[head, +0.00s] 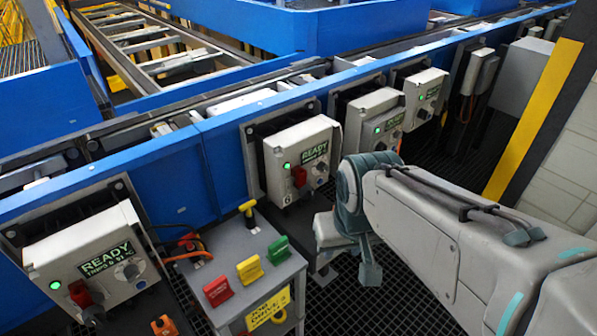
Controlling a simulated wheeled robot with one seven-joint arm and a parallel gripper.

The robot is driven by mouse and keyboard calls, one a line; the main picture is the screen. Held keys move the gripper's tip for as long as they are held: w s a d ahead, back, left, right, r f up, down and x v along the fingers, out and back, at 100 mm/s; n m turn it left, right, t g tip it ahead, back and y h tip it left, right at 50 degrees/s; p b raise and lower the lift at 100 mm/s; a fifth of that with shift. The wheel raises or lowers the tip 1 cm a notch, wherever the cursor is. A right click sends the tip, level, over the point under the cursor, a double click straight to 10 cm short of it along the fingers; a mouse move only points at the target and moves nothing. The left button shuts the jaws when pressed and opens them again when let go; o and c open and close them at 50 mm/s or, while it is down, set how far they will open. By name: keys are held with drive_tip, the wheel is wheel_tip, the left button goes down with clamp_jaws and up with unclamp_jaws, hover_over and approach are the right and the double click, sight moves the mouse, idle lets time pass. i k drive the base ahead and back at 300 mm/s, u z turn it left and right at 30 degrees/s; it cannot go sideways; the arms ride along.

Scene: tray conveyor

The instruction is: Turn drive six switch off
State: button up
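The drive six box (285,148) is a pale grey box with a 6 on its front, mounted on the blue conveyor side at the middle. Its red switch handle (299,176) points roughly up and down. A green lamp (287,165) is lit beside a READY display (314,152), and a round dial (322,169) sits to the right of the handle. My gripper (346,268) is below and right of the box, apart from the switch, with no object visible in it. The arm hides part of the hand, so I cannot tell how far the fingers are apart.
Similar boxes stand at the left (85,262) and farther right (375,120), also with lit green lamps. A grey stand (225,250) in front holds red, yellow and green tags and a yellow sign (268,306). A yellow-black post (530,120) rises at the right.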

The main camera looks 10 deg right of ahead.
sight(307, 192)
drive_tip(key=u, duration=1.7)
drive_tip(key=k, duration=0.9)
drive_tip(key=z, duration=0.8)
drive_tip(key=i, duration=0.5)
